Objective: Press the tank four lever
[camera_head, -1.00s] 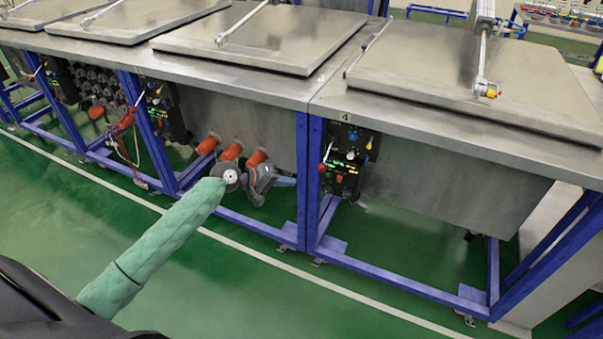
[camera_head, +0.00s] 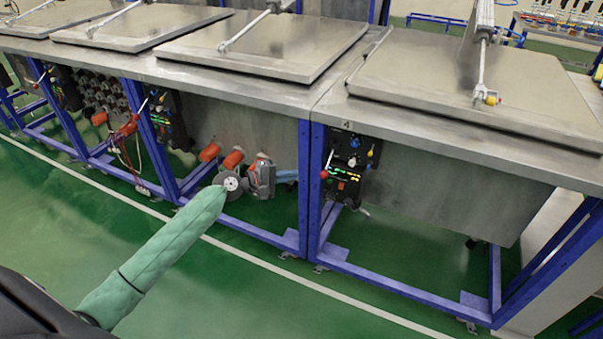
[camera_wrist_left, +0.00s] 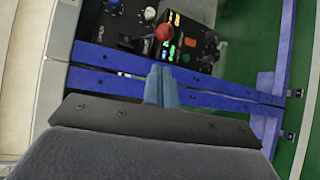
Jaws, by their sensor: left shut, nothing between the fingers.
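The tank four lever is a thin rod with a red ball knob (camera_head: 324,174) on the dark control panel (camera_head: 349,160) under the label "4". It also shows in the left wrist view as a red ball (camera_wrist_left: 165,32) beyond the fingertips. My left gripper (camera_head: 290,176) is left of the blue frame post, at about the knob's height in the picture. Its blue fingers (camera_wrist_left: 161,84) are together and empty, pointing toward the panel, apart from the knob. My right gripper is not in view.
A blue frame post (camera_head: 304,185) stands between my left gripper and the panel in the head view. The tank four lid (camera_head: 470,80) is closed above. Orange fittings (camera_head: 233,159) lie behind my left wrist. Green floor in front is clear.

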